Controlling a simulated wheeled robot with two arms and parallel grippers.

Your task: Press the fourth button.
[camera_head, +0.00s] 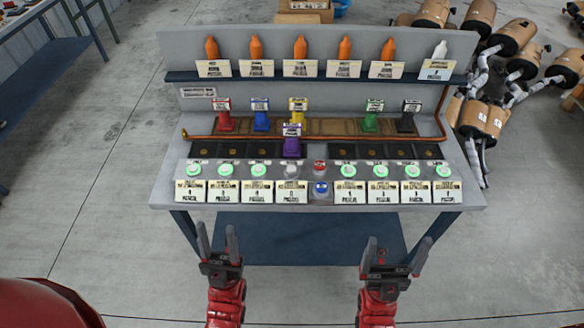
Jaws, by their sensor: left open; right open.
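The fourth button (291,171) from the left in the front row of the console (165,190) looks pale grey-white and unlit. The other row buttons, such as the third button (258,170), glow green. A label card (291,192) stands in front of the fourth button. My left gripper (218,238) is open and empty in front of the console's front edge, left of the fourth button. My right gripper (394,254) is open and empty, also in front of the edge, to the right of that button. Neither touches the console.
A red button (319,166) and a blue button (321,188) sit right of the fourth button.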

